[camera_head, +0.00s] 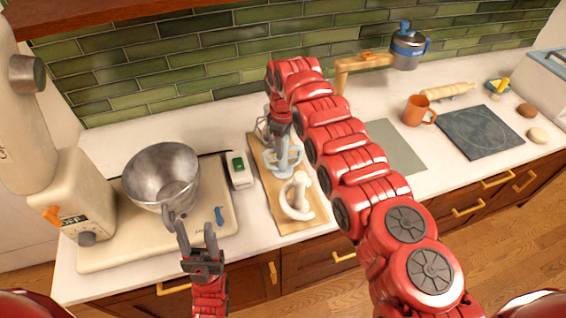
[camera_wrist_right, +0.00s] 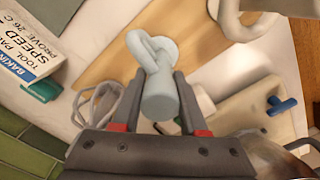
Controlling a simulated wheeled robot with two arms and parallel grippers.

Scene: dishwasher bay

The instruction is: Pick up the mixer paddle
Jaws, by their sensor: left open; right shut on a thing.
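The mixer paddle (camera_head: 284,158) is light grey, with a looped lower part and an upright shaft. It is over the wooden board (camera_head: 313,213); I cannot tell if it touches it. My right gripper (camera_head: 279,122) is shut on its shaft from above. In the right wrist view the paddle (camera_wrist_right: 160,97) is between the two fingers. A white hook-like attachment (camera_head: 297,198) lies on the board in front. My left gripper (camera_head: 197,238) is open and empty in front of the steel bowl (camera_head: 160,170).
The cream stand mixer (camera_head: 85,195) stands at left, its base under the bowl. A wire whisk (camera_wrist_right: 100,105) is beside the board. An orange mug (camera_head: 416,111) and dark slab (camera_head: 478,132) are at right.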

